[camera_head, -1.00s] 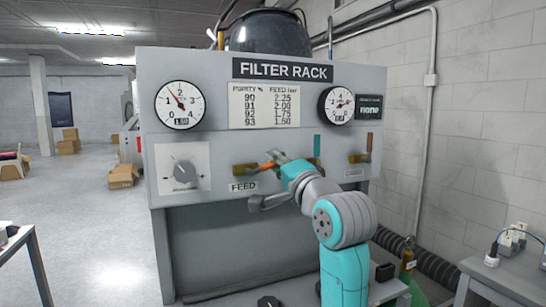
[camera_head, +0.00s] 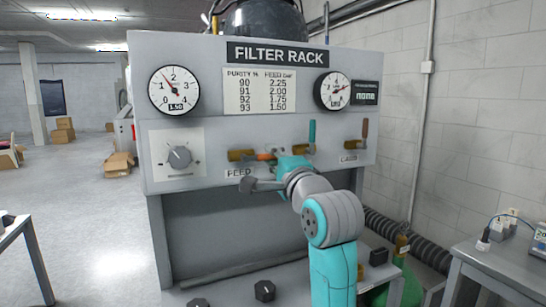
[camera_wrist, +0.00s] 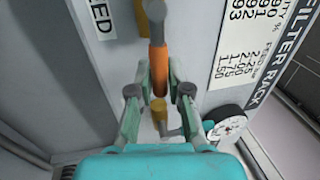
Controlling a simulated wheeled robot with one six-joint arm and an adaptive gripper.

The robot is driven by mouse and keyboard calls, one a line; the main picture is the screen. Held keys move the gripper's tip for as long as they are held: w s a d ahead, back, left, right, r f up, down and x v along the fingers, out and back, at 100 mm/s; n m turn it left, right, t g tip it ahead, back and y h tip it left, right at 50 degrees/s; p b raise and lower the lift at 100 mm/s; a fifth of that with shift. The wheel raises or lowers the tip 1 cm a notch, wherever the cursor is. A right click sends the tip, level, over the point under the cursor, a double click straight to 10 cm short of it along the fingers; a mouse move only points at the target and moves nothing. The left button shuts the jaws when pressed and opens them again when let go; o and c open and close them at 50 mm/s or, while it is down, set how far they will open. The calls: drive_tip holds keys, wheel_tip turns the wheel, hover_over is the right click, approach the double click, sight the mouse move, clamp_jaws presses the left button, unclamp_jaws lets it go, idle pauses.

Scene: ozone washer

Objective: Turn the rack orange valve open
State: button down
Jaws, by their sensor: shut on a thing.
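The orange valve handle (camera_head: 267,156) is on the front panel of the filter rack, right of the brass fitting (camera_head: 241,155) above the FEED label. It lies about level in the head view. My gripper (camera_head: 278,160) is at the handle's right end and partly hides it. In the wrist view the orange handle (camera_wrist: 159,65) runs lengthwise between the two fingers of my gripper (camera_wrist: 160,92), which is shut on it. Finger contact is hard to see there.
A green-handled valve (camera_head: 311,136) is close to the right of my gripper, and a red-brown-handled valve (camera_head: 364,132) farther right. A grey knob (camera_head: 179,157) is at left. Two dial gauges (camera_head: 173,90) (camera_head: 332,91) are above. A side table (camera_head: 505,265) stands at right.

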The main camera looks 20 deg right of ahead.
drive_tip(key=c, duration=1.1)
unclamp_jaws()
drive_tip(key=s, duration=0.4)
drive_tip(key=s+f, duration=0.1)
drive_tip(key=s, duration=0.3)
drive_tip(key=s+f, duration=0.1)
drive_tip(key=s, duration=0.2)
drive_tip(key=shift+s+f, duration=0.2)
drive_tip(key=shift+s, duration=0.2)
